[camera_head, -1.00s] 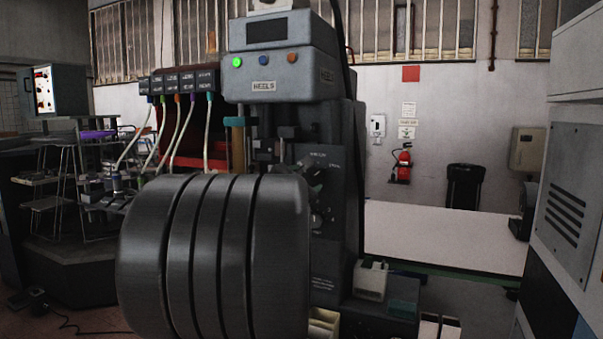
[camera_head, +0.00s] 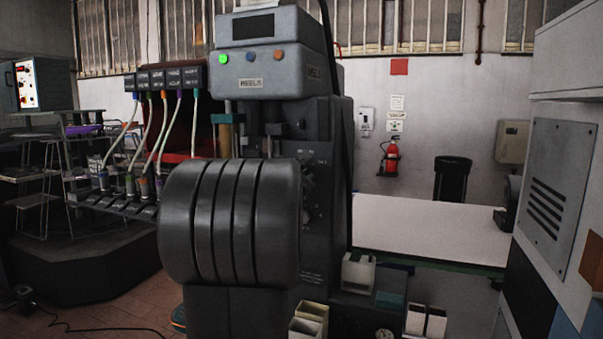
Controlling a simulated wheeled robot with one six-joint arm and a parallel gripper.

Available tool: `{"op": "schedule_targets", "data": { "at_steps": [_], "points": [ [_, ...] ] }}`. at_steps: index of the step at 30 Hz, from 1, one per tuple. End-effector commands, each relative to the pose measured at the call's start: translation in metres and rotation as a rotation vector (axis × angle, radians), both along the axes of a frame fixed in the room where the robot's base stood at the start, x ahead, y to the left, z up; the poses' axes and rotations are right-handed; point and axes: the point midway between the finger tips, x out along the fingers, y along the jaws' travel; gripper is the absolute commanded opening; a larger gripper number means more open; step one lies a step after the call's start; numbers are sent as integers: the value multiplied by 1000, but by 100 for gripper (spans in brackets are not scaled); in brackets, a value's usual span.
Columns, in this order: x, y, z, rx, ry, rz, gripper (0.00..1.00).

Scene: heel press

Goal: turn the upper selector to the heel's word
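The grey heel press (camera_head: 275,60) labelled HEELS stands in the middle. On its dark right-hand panel (camera_head: 318,250), the upper selector (camera_head: 308,176) shows only in part at the panel's left edge, and a lower knob (camera_head: 304,216) is also partly covered. The words around the selectors are too small and dark to read. I cannot make out a heel. My gripper is not in view.
Pale open boxes (camera_head: 358,272) stand low at the press's right, with another near the front (camera_head: 310,318). A long white-topped bench (camera_head: 430,230) lies behind. A grey cabinet (camera_head: 555,190) closes the right side.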

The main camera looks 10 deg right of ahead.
Motion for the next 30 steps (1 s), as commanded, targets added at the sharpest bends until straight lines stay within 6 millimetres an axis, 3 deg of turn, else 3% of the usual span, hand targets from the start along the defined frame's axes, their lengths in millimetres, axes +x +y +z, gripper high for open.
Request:
{"op": "schedule_targets", "data": {
  "at_steps": [14,30],
  "points": [
    [0,0,-1,-80,54,0,12],
    [1,2,0,-455,309,1,12]
  ]
}}
